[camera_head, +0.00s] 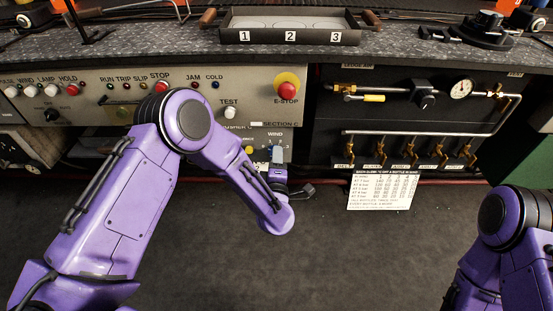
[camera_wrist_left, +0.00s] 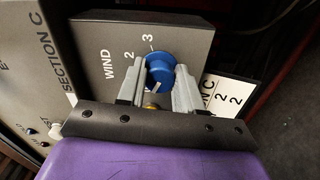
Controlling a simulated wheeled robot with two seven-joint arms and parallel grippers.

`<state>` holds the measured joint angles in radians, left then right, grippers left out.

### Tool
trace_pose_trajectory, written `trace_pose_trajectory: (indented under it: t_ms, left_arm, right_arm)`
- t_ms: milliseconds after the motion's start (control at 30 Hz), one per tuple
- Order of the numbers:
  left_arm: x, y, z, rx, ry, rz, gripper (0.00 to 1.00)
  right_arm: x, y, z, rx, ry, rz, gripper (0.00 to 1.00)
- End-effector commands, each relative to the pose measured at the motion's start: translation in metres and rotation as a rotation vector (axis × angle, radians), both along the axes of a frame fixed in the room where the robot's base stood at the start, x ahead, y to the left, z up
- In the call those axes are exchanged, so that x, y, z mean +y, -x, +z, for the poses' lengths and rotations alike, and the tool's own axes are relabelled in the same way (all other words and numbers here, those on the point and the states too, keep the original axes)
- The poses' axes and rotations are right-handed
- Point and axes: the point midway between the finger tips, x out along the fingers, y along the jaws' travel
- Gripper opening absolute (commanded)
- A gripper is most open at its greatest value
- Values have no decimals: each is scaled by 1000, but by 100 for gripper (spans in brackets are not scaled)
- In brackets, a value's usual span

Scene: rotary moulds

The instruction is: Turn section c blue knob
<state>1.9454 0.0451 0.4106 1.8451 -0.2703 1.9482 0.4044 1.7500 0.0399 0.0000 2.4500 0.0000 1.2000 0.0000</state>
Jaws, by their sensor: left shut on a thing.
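The blue knob (camera_wrist_left: 159,70) sits on a grey panel marked WIND, with the numbers 2 and 3 beside it. A SECTION C label (camera_wrist_left: 57,48) is on the lighter panel to its left. My left gripper (camera_wrist_left: 158,85) has one finger on each side of the knob and is shut on it. The knob's white pointer mark shows on its lower part. In the head view my left gripper (camera_head: 277,158) is at the WIND box under the SECTION C label, and the knob is mostly hidden there. My right arm shows at the right edge, but its gripper is out of view.
The control panel (camera_head: 255,95) above holds a red E-STOP button (camera_head: 287,84) and a TEST knob (camera_head: 229,112). A black panel with brass valves and a gauge (camera_head: 460,89) is at right. A numbered tray (camera_head: 290,23) stands on the ledge. The floor in front is clear.

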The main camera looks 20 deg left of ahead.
Motion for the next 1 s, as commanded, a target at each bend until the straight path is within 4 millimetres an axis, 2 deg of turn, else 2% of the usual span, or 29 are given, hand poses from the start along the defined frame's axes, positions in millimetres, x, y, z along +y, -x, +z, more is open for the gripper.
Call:
trace_pose_trajectory:
  t_ms: [167, 200, 233, 267, 533, 633, 1000]
  left_arm:
    - [-1, 1, -2, 4, 1, -4, 4]
    - [-1, 1, -2, 4, 1, -4, 48]
    - [-1, 1, -2, 4, 1, -4, 58]
    - [-1, 1, -2, 4, 1, -4, 60]
    - [-1, 1, -1, 2, 0, -2, 60]
    - [-4, 10, 0, 3, 0, -4, 60]
    - [-27, 88, 0, 3, -1, -7, 60]
  right_arm:
    - [0, 0, 0, 0, 0, 0, 43]
    - [0, 0, 0, 0, 0, 0, 43]
    - [0, 0, 0, 0, 0, 0, 43]
    - [0, 0, 0, 0, 0, 0, 43]
    - [0, 0, 0, 0, 0, 0, 43]
    - [0, 0, 2, 0, 0, 0, 43]
    - [0, 0, 9, 0, 0, 0, 43]
